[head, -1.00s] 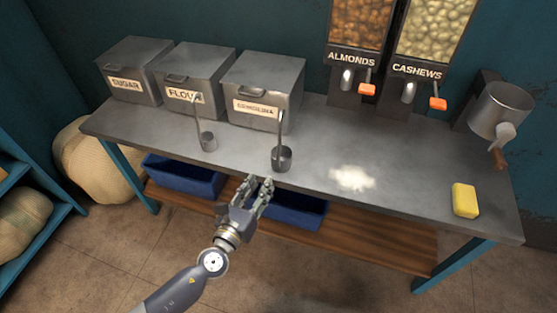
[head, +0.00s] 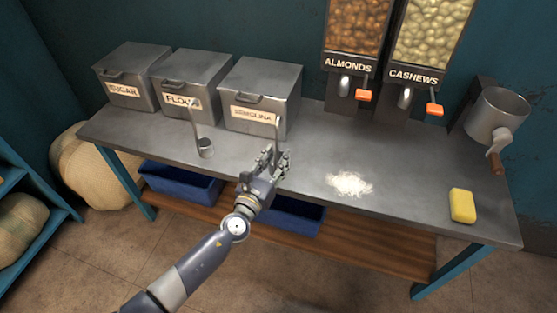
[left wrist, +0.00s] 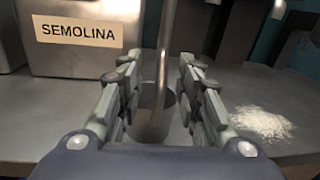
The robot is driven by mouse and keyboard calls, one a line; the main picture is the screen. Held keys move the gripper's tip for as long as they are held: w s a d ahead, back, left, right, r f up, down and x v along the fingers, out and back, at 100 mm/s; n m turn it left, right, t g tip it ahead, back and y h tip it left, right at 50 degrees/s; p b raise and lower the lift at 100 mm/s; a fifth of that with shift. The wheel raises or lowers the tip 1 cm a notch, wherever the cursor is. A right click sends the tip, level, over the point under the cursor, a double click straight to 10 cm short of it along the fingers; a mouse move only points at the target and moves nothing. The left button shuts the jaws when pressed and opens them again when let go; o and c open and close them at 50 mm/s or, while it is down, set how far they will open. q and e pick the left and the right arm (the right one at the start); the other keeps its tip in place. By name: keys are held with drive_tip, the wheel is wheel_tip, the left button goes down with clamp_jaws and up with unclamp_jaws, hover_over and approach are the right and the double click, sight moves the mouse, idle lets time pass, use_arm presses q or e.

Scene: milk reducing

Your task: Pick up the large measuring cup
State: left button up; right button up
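The larger measuring cup stands upright on the metal table in front of the semolina bin; in the left wrist view its grey bowl (left wrist: 152,98) and tall handle lie between my fingers. My left gripper (head: 272,156) is open around it, with gaps on both sides of the handle; it also shows in the left wrist view (left wrist: 160,88). In the head view my gripper hides most of this cup, and only the upper handle (head: 279,130) shows. A smaller measuring cup (head: 205,147) stands to the left, in front of the flour bin. My right gripper is not in view.
Sugar (head: 127,74), flour (head: 192,82) and semolina (head: 262,94) bins stand along the back of the table. A white powder pile (head: 349,184) and a yellow sponge (head: 462,205) lie to the right. A metal mill (head: 497,113) is at the right end.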

use_arm(q)
drive_tip(key=shift+w+r, duration=0.1)
clamp_jaws()
idle(0.3)
